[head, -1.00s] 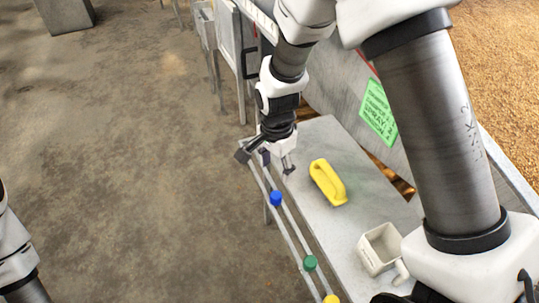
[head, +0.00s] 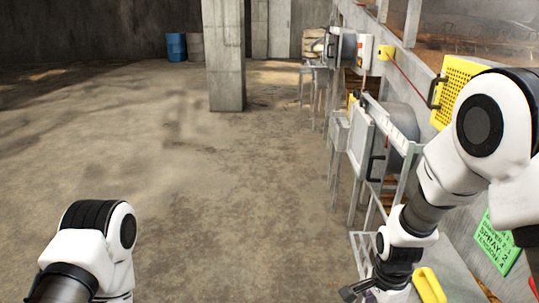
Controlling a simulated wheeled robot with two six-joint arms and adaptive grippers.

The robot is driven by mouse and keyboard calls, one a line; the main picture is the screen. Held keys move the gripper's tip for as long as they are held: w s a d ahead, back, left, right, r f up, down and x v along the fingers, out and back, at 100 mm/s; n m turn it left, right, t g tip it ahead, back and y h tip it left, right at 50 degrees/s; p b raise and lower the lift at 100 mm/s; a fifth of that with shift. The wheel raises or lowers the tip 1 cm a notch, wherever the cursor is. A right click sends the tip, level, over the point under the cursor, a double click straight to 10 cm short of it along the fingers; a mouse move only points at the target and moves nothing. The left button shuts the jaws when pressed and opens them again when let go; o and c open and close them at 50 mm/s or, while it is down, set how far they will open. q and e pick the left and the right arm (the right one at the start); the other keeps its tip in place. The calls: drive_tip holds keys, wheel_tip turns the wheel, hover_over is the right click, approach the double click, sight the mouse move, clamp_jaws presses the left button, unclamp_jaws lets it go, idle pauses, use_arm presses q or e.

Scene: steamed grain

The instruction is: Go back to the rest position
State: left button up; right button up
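My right arm comes in from the right and bends down toward the grey metal shelf (head: 455,262). Its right gripper (head: 370,295) is at the bottom edge, left of a yellow handled tool (head: 428,285). One dark finger sticks out to the left; the rest of the gripper is cut off, so its opening cannot be told. I see nothing held in it. My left arm shows at the bottom left as white and black links, with its gripper out of view.
A green sign (head: 496,243) hangs on the wall at the right. Metal machines with doors (head: 362,140) line the right side. A concrete pillar (head: 226,60) and a blue barrel (head: 177,47) stand farther back. The floor (head: 150,160) at the left is open.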

drive_tip(key=s+d+f+n+g+p, duration=0.1)
drive_tip(key=s+f+n+g+p, duration=0.3)
drive_tip(key=s, duration=0.8)
drive_tip(key=s+d+f+n+p, duration=0.25)
drive_tip(key=s+f+p, duration=0.3)
drive_tip(key=s, duration=0.65)
use_arm(q)
wheel_tip(320, 180, up, 10)
drive_tip(key=shift+w+d, duration=0.15)
drive_tip(key=shift+w, duration=0.2)
use_arm(e)
drive_tip(key=w+n+t, duration=0.1)
drive_tip(key=n, duration=0.1)
drive_tip(key=w+n+t, duration=0.2)
drive_tip(key=n, duration=0.1)
drive_tip(key=w+a+n+t, duration=0.1)
drive_tip(key=n, duration=0.1)
drive_tip(key=shift+w+f+n+t, duration=0.2)
drive_tip(key=shift+w+n+t, duration=0.05)
drive_tip(key=shift+w+t, duration=0.05)
